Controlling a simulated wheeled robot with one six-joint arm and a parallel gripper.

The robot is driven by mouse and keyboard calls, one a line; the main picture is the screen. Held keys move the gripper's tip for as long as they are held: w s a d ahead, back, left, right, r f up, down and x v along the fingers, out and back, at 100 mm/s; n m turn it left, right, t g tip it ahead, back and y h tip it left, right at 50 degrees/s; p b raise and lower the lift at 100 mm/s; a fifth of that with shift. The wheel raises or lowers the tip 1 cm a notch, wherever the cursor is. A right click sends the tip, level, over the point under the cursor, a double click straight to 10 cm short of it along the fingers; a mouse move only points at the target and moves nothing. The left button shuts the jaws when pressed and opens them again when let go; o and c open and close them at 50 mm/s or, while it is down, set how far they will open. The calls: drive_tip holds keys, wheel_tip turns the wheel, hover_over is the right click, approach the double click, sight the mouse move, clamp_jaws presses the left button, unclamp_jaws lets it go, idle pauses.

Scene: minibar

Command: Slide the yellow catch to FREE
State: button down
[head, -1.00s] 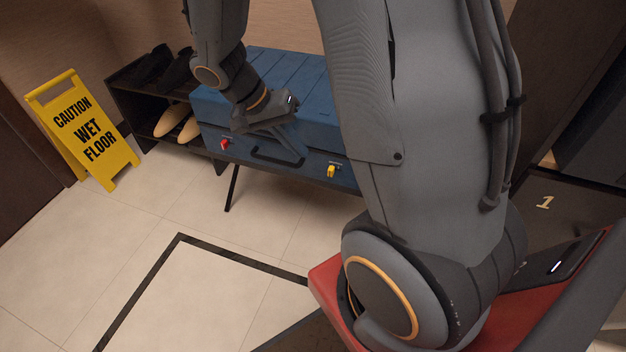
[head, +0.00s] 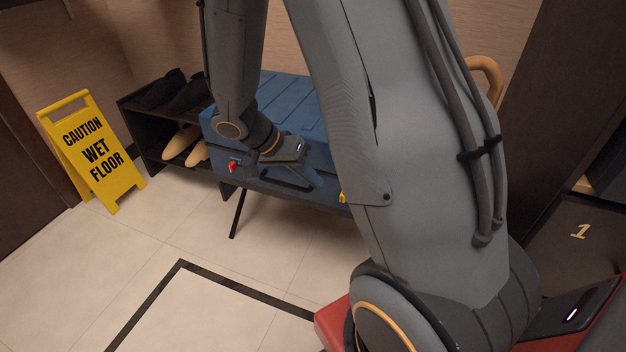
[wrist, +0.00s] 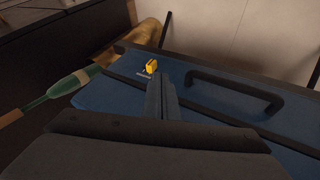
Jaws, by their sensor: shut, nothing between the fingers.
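The blue suitcase (head: 285,95) lies on a dark rack. The small yellow catch (head: 342,197) is on its front, partly hidden by my arm in the head view. In the wrist view the yellow catch (wrist: 151,66) shows clearly, with a pale marking beside it too small to read. My gripper (head: 308,187) is in front of the suitcase, shut and empty. In the wrist view its fingertips (wrist: 161,78) appear just beside the catch; I cannot tell whether they touch it. A red catch (head: 233,166) is at the suitcase front's left end.
The suitcase's dark handle (wrist: 235,88) lies right of the catch in the wrist view. Shoes (head: 182,142) sit on the rack left of the suitcase. A yellow wet-floor sign (head: 90,150) stands further left. The front floor is clear.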

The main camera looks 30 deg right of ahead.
drive_tip(key=b+x, duration=0.1)
drive_tip(key=x, duration=0.6)
drive_tip(key=shift+d+f+b, duration=0.1)
drive_tip(key=shift+f+b, duration=0.1)
drive_tip(key=shift+b, duration=0.1)
drive_tip(key=shift+s+d, duration=0.2)
drive_tip(key=shift+s+d+b, duration=0.55)
drive_tip(key=shift+s, duration=0.3)
drive_tip(key=p, duration=0.6)
approach(342, 198)
drive_tip(key=shift+w+v, duration=0.2)
drive_tip(key=shift+v, duration=0.9)
drive_tip(key=shift+a, duration=0.15)
